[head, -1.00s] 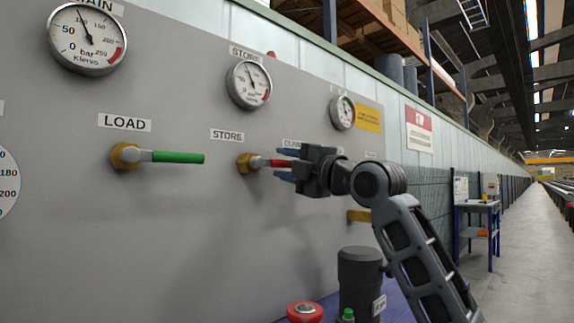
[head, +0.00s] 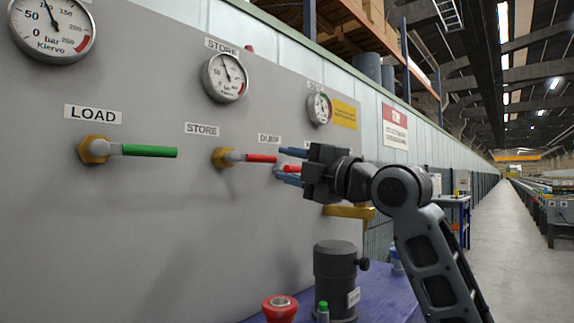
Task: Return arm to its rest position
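My gripper (head: 290,165) is in front of the grey valve panel (head: 165,235), right of the STORE valve. Its two blue fingers are spread apart, one above the other, pointing left. Nothing is seen held between them. The STORE valve's red handle (head: 262,158) points right, and its tip lies left of the fingers. Another red handle (head: 291,169), under the DUMP label, shows between the fingers in the picture; whether they touch it I cannot tell. My gripper hides part of that valve. My arm reaches up from the lower right.
The LOAD valve's green handle (head: 150,151) is at left. Pressure gauges (head: 225,77) line the panel above. Below my gripper are a dark cylinder (head: 335,277), a red button (head: 279,308) and a blue surface (head: 385,298). An open aisle (head: 498,230) runs along the right.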

